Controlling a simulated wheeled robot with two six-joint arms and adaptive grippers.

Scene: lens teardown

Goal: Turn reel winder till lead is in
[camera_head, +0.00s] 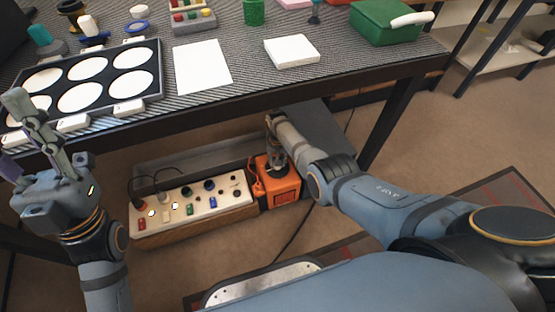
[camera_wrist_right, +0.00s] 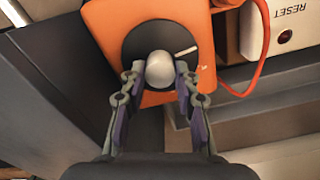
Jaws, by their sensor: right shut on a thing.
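The reel winder is an orange box (camera_head: 283,190) on the low shelf under the table, at the right end of a panel. In the right wrist view the orange box (camera_wrist_right: 101,30) carries a black dial (camera_wrist_right: 190,33) with a white mark and a pale round knob (camera_wrist_right: 160,70) in its middle. My right gripper (camera_wrist_right: 160,88) is shut on the knob, a finger on each side. An orange lead (camera_wrist_right: 262,45) loops from the box toward the panel; its far end is hidden. My left gripper (camera_head: 32,125) is raised at the left, away from the winder; its finger gap is unclear.
A panel with buttons and sockets (camera_head: 190,207) stands left of the winder, with black cables; a RESET label (camera_wrist_right: 294,10) shows on it. The table (camera_head: 245,85) above holds a black tray with white discs (camera_head: 160,75), a white sheet, a white block (camera_head: 292,50) and a green box (camera_head: 383,22).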

